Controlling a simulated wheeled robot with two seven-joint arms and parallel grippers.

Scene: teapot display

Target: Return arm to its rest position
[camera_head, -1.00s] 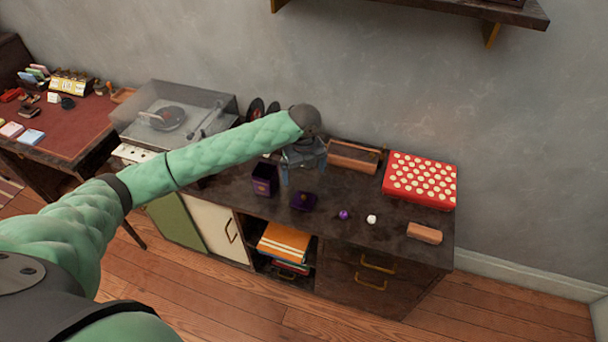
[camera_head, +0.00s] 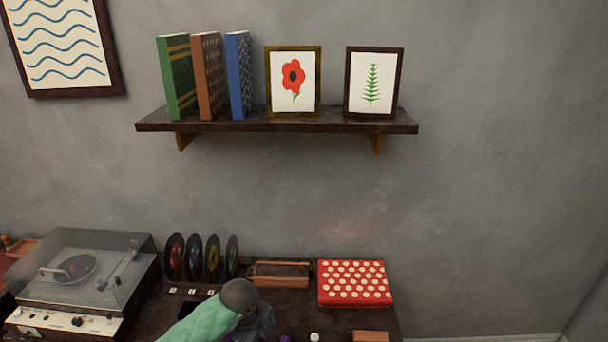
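My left arm, in a green quilted sleeve, reaches in from the bottom of the view over the dark sideboard (camera_head: 140,322). Its grey wrist end is above the sideboard top. My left gripper (camera_head: 264,322) shows only in part beyond the wrist, and its fingertips cannot be made out. My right arm and gripper are not in view.
A record player (camera_head: 85,280) stands left, with several records (camera_head: 193,257) in a rack. A wooden tray (camera_head: 281,274), a red dotted box (camera_head: 354,283) and a white ball (camera_head: 314,337) are on the sideboard. A wall shelf (camera_head: 280,126) holds books and two framed pictures.

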